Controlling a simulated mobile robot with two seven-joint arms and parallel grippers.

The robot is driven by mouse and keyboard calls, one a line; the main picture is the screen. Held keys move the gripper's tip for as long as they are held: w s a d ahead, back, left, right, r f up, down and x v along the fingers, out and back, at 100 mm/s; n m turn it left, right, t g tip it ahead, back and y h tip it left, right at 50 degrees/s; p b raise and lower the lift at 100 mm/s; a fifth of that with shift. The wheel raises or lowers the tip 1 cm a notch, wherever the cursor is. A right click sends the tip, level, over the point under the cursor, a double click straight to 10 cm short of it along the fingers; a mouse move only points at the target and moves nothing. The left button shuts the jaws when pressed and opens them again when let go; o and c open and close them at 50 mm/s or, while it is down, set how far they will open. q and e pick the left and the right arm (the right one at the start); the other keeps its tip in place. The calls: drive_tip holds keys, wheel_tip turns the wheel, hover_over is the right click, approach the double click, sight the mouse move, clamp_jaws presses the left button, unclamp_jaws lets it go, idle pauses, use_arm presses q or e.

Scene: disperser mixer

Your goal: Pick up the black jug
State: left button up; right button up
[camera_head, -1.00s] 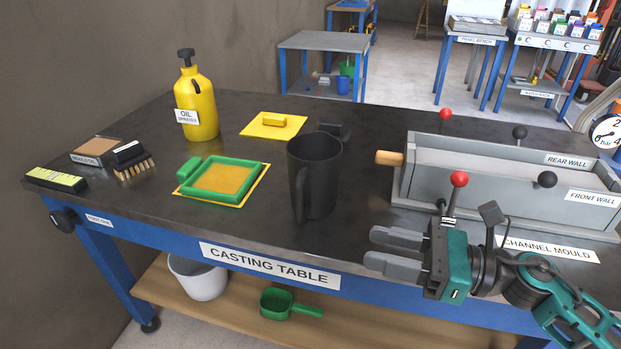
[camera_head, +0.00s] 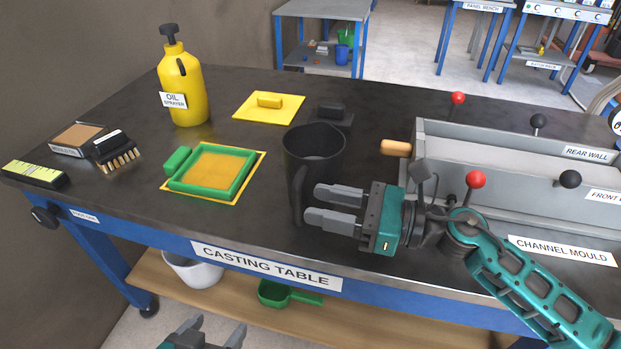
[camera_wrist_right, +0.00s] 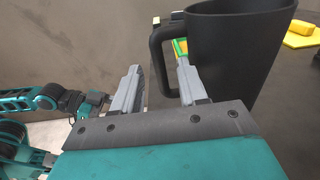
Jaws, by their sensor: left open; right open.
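The black jug (camera_head: 318,150) stands upright on the dark casting table, its handle (camera_head: 298,195) facing the table's front edge. My right gripper (camera_head: 325,206) is open, just right of the handle, with its fingers pointing left toward it. In the right wrist view the jug (camera_wrist_right: 235,50) fills the upper right, and its handle (camera_wrist_right: 162,52) is ahead of the open fingers (camera_wrist_right: 160,88). I cannot tell whether a finger touches the handle. My left gripper (camera_head: 215,332) is open and empty, low at the bottom edge, in front of the table.
The grey channel mould (camera_head: 500,165) with red and black knobs stands right of the jug. A green frame (camera_head: 243,187) on a yellow sheet lies to the left.

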sight(298, 222)
drive_tip(key=x, duration=0.5)
drive_tip(key=shift+s+f+p, duration=0.1)
drive_tip(key=shift+f+p, duration=0.15)
drive_tip(key=shift+p, duration=0.05)
drive_tip(key=shift+c, duration=0.3)
clamp_jaws()
idle(0.5)
drive_tip(key=shift+r, duration=0.2)
